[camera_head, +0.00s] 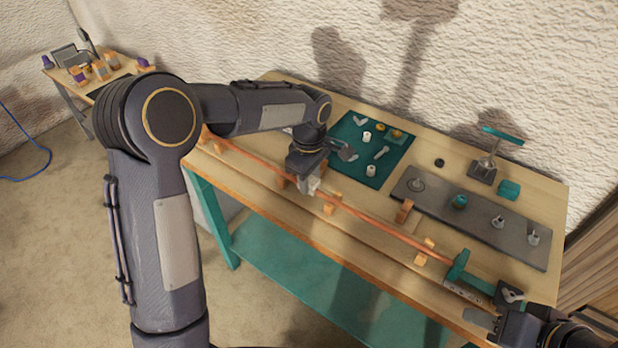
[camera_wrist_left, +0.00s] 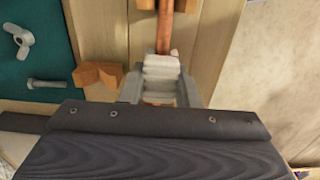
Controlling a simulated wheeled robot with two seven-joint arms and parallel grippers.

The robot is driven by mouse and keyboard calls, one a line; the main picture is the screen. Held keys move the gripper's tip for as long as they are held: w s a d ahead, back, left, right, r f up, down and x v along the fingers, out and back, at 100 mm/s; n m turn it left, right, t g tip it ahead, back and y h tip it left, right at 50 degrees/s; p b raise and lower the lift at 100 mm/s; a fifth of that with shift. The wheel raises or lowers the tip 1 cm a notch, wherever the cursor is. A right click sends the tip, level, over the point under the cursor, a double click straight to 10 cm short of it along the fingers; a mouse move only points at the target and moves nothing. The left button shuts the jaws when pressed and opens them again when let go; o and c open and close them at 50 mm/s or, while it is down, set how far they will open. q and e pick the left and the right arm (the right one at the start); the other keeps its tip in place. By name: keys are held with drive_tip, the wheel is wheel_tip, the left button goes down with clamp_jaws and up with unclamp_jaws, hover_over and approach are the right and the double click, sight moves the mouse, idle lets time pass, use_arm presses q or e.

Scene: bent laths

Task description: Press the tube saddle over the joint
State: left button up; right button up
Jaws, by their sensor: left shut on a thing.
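A long copper-coloured tube (camera_head: 385,228) runs along the front of the bench on wooden blocks. My left gripper (camera_head: 314,188) is over the tube near its middle, pointing down. In the left wrist view its jaws (camera_wrist_left: 161,90) are shut on a pale ribbed piece, which looks like the tube saddle (camera_wrist_left: 161,68). The saddle lies in line with the tube (camera_wrist_left: 165,32); whether it is seated on it I cannot tell. The joint is hidden. My right gripper (camera_head: 494,306) is at the bench's front right corner, beside a teal clamp (camera_head: 458,266); its jaws are unclear.
A teal mat (camera_head: 350,133) with small fittings, a bolt and a wing nut lies behind the left gripper. A grey plate (camera_head: 470,218) with several fittings lies at the right. A wooden block (camera_wrist_left: 98,74) stands close left of the jaws.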

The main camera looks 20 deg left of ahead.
use_arm(q)
drive_tip(key=shift+f+b, duration=0.35)
drive_tip(key=shift+f, duration=0.2)
drive_tip(key=o, duration=1.2)
drive_tip(key=shift+c, duration=0.2)
drive_tip(key=shift+r+p, duration=2.75)
drive_tip(key=shift+r, duration=0.8)
